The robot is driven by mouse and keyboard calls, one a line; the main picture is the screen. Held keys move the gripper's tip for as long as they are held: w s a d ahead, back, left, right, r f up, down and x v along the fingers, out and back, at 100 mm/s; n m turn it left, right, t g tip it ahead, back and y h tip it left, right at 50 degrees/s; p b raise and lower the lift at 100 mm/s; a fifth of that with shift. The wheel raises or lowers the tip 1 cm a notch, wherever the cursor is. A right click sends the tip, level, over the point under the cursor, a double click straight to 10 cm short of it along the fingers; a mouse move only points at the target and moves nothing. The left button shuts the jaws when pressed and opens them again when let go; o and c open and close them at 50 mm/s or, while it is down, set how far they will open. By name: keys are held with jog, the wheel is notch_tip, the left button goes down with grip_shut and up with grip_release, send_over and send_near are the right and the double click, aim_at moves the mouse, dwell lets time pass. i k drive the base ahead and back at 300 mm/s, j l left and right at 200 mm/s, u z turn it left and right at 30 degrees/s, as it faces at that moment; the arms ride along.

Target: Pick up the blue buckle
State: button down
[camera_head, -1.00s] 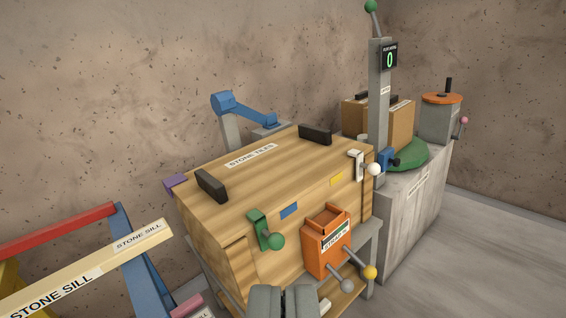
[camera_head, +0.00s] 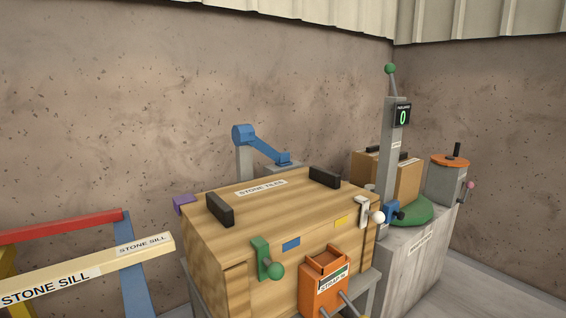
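No blue thing in view is clearly a buckle. A small flat blue patch (camera_head: 291,244) is on the front of the wooden stone tiles crate (camera_head: 290,205). A small blue fitting with a dark knob (camera_head: 391,211) sits low on the grey post (camera_head: 392,165). A larger blue lever arm (camera_head: 262,146) on a grey stand is behind the crate. I cannot tell whether any of these is the blue buckle.
A rack with a stone sill bar (camera_head: 95,268) is at left. A grey cabinet (camera_head: 418,255) stands at right. Floor is bare at lower right.

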aim_at(284, 159)
jog(key=i+l+u, duration=0.25)
jog(key=i+l, duration=0.35)
jog(key=i+l+u, duration=0.15)
jog(key=i+l, duration=0.15)
jog(key=i+l+u, duration=0.1)
jog(key=i+l, duration=0.25)
jog(key=i+l+u, duration=0.15)
jog(key=i+l, duration=0.15)
jog(key=l, duration=0.15)
jog(key=i+l+u, duration=0.1)
jog(key=i+l, duration=0.15)
jog(key=l, duration=0.15)
jog(key=i+l+u, duration=0.15)
jog(key=l, duration=0.3)
jog(key=i, duration=0.1)
